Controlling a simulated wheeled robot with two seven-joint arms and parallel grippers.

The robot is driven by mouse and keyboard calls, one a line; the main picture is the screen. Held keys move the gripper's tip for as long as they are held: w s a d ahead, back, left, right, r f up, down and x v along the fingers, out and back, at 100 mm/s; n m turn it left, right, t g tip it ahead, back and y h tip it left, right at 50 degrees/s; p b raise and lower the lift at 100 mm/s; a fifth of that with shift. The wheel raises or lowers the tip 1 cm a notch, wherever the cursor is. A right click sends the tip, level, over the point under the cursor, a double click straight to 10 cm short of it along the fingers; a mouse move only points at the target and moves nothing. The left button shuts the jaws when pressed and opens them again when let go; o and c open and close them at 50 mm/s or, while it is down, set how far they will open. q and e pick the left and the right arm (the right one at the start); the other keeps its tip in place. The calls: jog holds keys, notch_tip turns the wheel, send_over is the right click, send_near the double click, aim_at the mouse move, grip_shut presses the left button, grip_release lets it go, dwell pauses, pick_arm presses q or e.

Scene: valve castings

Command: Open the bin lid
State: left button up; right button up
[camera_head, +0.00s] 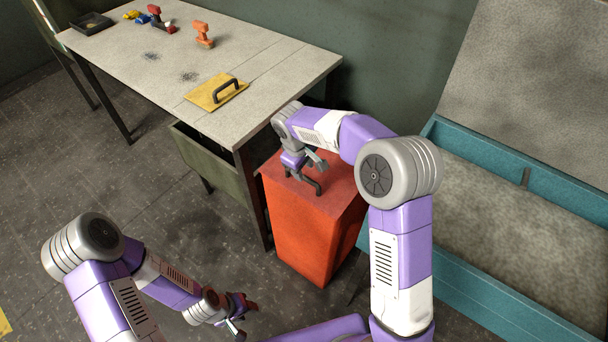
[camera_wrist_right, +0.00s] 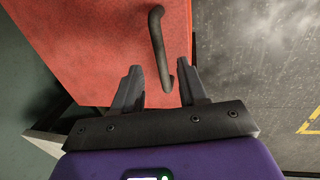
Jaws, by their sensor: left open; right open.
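The red bin (camera_head: 308,238) stands on the floor between the table and the teal box. Its flat red lid (camera_head: 340,187) lies shut on top. A dark curved handle (camera_wrist_right: 158,45) rises from the lid in the right wrist view. My right gripper (camera_head: 306,172) is over the lid and open. In the wrist view its fingers (camera_wrist_right: 163,72) stand on either side of the handle's near end; I cannot tell whether they touch it. In the head view the arm and gripper hide part of the lid. My left gripper (camera_head: 244,316) is open and empty, low over the floor.
The table (camera_head: 270,62) beside the bin carries a yellow plate with a dark handle (camera_head: 216,93), an orange drill (camera_head: 202,35), a dark tray (camera_head: 91,24) and other small tools. A teal box (camera_head: 480,265) stands close on the right. Floor left of the bin is clear.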

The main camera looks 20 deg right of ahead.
aim_at(305, 178)
jog(key=f, duration=0.3)
jog(key=f+b, duration=0.1)
jog(key=shift+w+d+f, duration=0.2)
jog(key=shift+w+d, duration=0.1)
grip_shut()
